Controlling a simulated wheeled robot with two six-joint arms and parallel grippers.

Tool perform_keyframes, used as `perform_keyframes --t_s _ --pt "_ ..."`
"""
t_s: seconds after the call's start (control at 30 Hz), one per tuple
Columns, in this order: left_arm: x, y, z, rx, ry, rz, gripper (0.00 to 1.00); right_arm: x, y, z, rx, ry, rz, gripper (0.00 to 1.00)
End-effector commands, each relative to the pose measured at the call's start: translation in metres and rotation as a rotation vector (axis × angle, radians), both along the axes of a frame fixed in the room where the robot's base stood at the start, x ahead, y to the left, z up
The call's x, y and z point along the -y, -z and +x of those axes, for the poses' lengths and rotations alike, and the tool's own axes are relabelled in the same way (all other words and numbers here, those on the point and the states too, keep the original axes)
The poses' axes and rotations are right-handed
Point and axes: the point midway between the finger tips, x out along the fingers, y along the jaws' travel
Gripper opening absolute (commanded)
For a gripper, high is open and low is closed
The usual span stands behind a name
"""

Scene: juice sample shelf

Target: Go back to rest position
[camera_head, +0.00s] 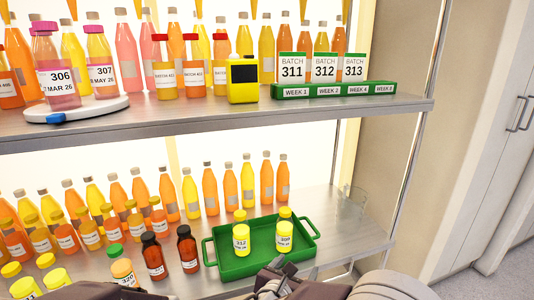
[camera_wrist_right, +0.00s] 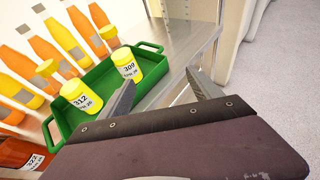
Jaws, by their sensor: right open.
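My right gripper (camera_head: 275,272) is at the bottom of the head view, in front of the lower shelf and the green tray (camera_head: 213,263). In the right wrist view the gripper (camera_wrist_right: 161,76) has its two fingers spread apart with nothing between them. The tray also shows there (camera_wrist_right: 150,104), to the left of and beyond the fingers. Two yellow-capped bottles stand upright in the tray, bottle 312 (camera_head: 241,240) on the left and bottle 309 (camera_head: 285,238) on the right. The fingers look clear of both bottles.
The lower shelf (camera_head: 335,215) holds rows of yellow and orange bottles, with two dark bottles (camera_head: 153,258) left of the tray. The upper shelf (camera_head: 200,118) carries a turntable (camera_head: 75,112), a yellow device (camera_head: 242,85) and batch cards (camera_head: 291,68). Open floor (camera_head: 455,262) lies at the right.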

Motion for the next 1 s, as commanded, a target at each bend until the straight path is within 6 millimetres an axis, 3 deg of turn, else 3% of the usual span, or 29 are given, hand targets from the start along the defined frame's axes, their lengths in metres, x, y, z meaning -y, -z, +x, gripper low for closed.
perform_keyframes --t_s 0.17,0.27,0.37,0.43,0.5,0.6,0.7,0.87,0.97,1.0 --pt "0.0 0.0 0.0 0.0 0.0 0.0 0.0 0.067 -0.001 0.0 -0.011 0.19 0.037 0.73" --pt "0.0 0.0 0.0 0.0 0.0 0.0 0.0 0.113 0.008 -0.014 -0.042 0.344 0.091 0.73" --pt "0.0 0.0 0.0 0.0 0.0 0.0 0.0 0.162 0.025 -0.044 -0.08 0.563 0.204 0.73" --pt "0.0 0.0 0.0 0.0 0.0 0.0 0.0 0.193 0.044 -0.079 -0.103 0.779 0.341 0.73" --pt "0.0 0.0 0.0 0.0 0.0 0.0 0.0 0.211 0.069 -0.123 -0.106 1.047 0.54 0.73" --pt "0.0 0.0 0.0 0.0 0.0 0.0 0.0 0.201 0.099 -0.171 -0.055 1.411 0.85 0.73" --pt "0.0 0.0 0.0 0.0 0.0 0.0 0.0 0.174 0.117 -0.19 0.03 1.694 1.114 0.73" --pt "0.0 0.0 0.0 0.0 0.0 0.0 0.0 0.124 0.131 -0.189 0.183 2.042 1.46 0.73" --pt "0.0 0.0 0.0 0.0 0.0 0.0 0.0 0.104 0.132 -0.168 0.358 2.238 1.679 0.73" --pt "0.0 -0.029 -0.001 -0.002 0.0 0.0 0.0 0.105 0.103 -0.169 0.352 2.234 1.666 0.73"
